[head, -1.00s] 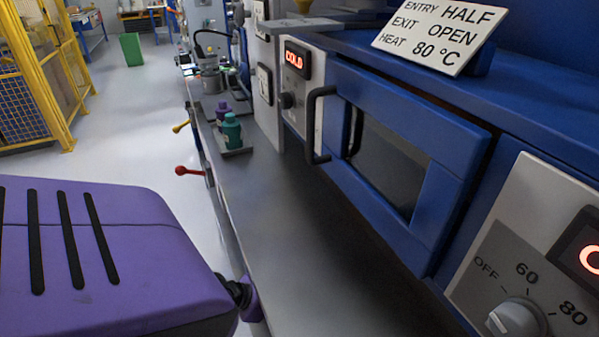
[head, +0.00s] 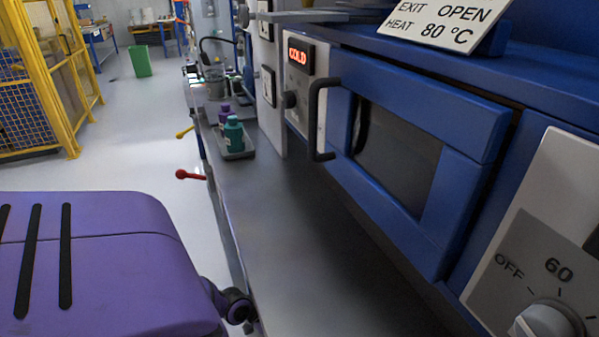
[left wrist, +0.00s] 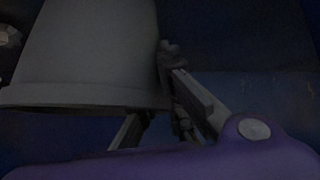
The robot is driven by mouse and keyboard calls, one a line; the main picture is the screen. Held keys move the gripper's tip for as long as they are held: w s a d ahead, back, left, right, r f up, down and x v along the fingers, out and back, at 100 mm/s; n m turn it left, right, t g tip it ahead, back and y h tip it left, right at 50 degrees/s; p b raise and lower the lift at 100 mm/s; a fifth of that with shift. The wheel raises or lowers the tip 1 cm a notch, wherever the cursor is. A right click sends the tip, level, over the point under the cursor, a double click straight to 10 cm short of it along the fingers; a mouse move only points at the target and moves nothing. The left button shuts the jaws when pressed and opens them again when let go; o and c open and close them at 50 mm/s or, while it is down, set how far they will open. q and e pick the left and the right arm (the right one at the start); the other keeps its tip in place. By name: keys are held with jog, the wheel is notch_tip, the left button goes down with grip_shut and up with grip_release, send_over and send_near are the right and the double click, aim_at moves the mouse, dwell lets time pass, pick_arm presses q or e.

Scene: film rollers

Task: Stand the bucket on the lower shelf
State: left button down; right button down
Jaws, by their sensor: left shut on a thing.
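The grey bucket (left wrist: 90,55) fills the upper left of the dim left wrist view, with its wide rim toward the bottom of that picture. My left gripper (left wrist: 161,90) is shut on the bucket at its right side, near the rim. One finger shows beside the wall; the other runs partly out of sight behind the rim. The head view shows neither my left gripper nor the held bucket. My right gripper is in no view. I cannot make out a lower shelf.
A grey bench (head: 275,225) runs along a blue oven (head: 400,160) marked COLD. Teal (head: 233,133) and purple (head: 224,116) bottles stand on its far part. Red (head: 188,175) and yellow (head: 184,132) levers stick out over the floor. A yellow cage (head: 62,100) stands far left.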

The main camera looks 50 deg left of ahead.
pick_arm(q)
jog(key=c, duration=1.9)
grip_release()
jog(key=shift+s, duration=0.1)
jog(key=p+v, duration=0.3)
jog(key=v, duration=0.9)
jog(key=s+d+f+g+y, duration=0.1)
jog(key=s+d+f+y, duration=0.1)
jog(key=s+d, duration=1.8)
jog(key=shift+d+f+g, duration=0.4)
jog(key=shift+d+f, duration=0.05)
jog(key=shift+d, duration=1.35)
